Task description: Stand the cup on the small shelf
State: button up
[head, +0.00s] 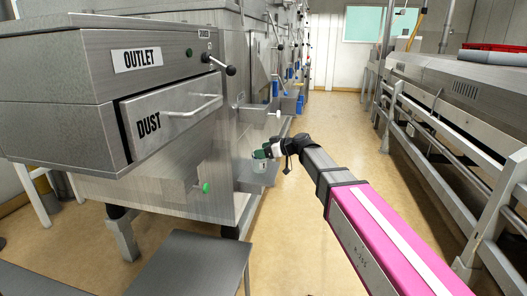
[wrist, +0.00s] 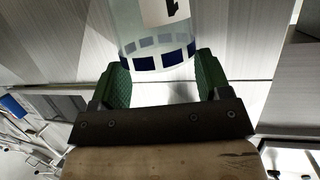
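In the wrist view the cup (wrist: 155,35) is pale and see-through, with dark blue squares around one end and a white label with a black mark. The small shelf (head: 256,181) is a grey ledge on the machine's side, just under the cup. Whether the cup touches the shelf I cannot tell.
The steel cabinet marked OUTLET and DUST (head: 165,115) fills the left, with a bar handle and a knobbed lever (head: 230,70). A grey table (head: 195,265) stands in front. Blue containers (head: 289,105) line the machine farther back. A railed steel machine (head: 455,110) stands right; the aisle floor (head: 335,125) is clear.

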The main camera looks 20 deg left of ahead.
jog(key=o, duration=0.4)
jog(key=shift+c, duration=0.2)
jog(key=shift+r, duration=0.15)
jog(key=v, duration=1.2)
jog(key=d+f+m+h, duration=0.4)
jog(key=d+f+m, duration=0.1)
jog(key=d+f, duration=0.6)
jog(key=s+d+f+m+h, duration=0.3)
jog(key=s+d+f+m, duration=0.1)
jog(key=d+f, duration=0.3)
jog(key=s+d+f+m+h, duration=0.3)
jog(key=d+f, duration=0.5)
jog(key=d, duration=0.4)
jog(key=s+d+f+m+g+h, duration=0.1)
jog(key=s+d+f+m+h, duration=0.3)
jog(key=d, duration=0.6)
notch_tip(320, 180, down, 3)
jog(key=shift+s+d+f+m, duration=0.25)
jog(key=shift+s+m, duration=0.25)
jog(key=shift+s, duration=0.5)
